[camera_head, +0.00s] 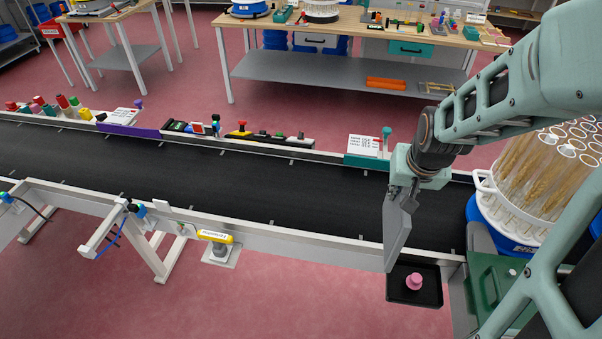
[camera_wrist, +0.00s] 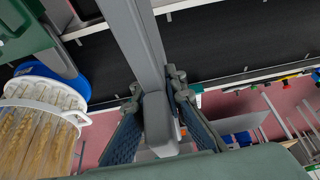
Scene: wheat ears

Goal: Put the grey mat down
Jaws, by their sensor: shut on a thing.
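The grey mat (camera_head: 397,238) is a thin, stiff-looking slab. My gripper (camera_head: 408,190) is shut on its upper part, and the mat hangs upright below it, over the near side of the black conveyor belt at the right. In the head view its lower end overlaps the near rail, beside a black tray; I cannot tell whether it touches anything. In the wrist view the mat (camera_wrist: 138,40) shows nearly edge-on as a long grey bar between the two blue finger pads of my gripper (camera_wrist: 160,118).
The black tray (camera_head: 432,296) holds a pink knob (camera_head: 413,280). A white rack of wheat ears (camera_head: 548,165) stands on a blue base (camera_head: 480,212) at the right. A teal box with a white card (camera_head: 366,147) sits on the far rail. The belt (camera_head: 250,185) is clear leftward.

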